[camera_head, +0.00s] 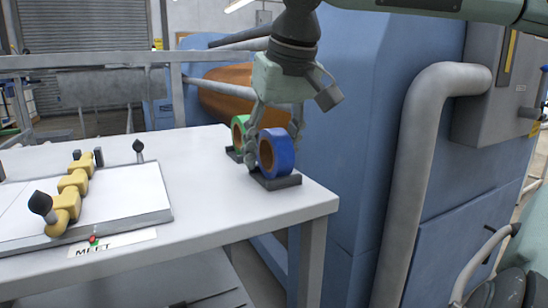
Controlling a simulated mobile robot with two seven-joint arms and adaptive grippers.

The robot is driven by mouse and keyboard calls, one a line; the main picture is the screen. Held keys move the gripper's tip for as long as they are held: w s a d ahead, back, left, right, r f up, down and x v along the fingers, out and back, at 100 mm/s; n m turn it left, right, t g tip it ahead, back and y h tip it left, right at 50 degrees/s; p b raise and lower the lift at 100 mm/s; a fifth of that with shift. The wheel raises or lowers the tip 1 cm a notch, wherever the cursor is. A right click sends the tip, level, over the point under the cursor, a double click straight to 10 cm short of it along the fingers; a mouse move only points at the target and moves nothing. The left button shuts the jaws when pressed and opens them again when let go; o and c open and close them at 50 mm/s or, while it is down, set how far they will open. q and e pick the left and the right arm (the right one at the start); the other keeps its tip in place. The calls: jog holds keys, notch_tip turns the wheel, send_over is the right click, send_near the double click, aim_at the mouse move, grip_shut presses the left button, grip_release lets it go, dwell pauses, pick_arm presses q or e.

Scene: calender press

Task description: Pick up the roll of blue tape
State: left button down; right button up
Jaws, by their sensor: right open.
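The roll of blue tape (281,152) stands upright in a dark holder (276,181) near the right corner of the white table. My right gripper (273,140) comes down from above with its fingers spread. One finger is at the left of the blue roll and the other at its right, partly behind it. I cannot tell whether the fingers touch the roll. A green tape roll (239,130) stands just behind and to the left, partly hidden by the gripper.
The white table (205,205) has a clear middle. A white board (128,196) with a yellow jointed object (72,186) lies at left. The blue machine (370,120) and a thick grey pipe (411,150) stand close at the right.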

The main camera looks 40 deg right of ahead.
jog(key=shift+c, duration=0.4)
grip_shut()
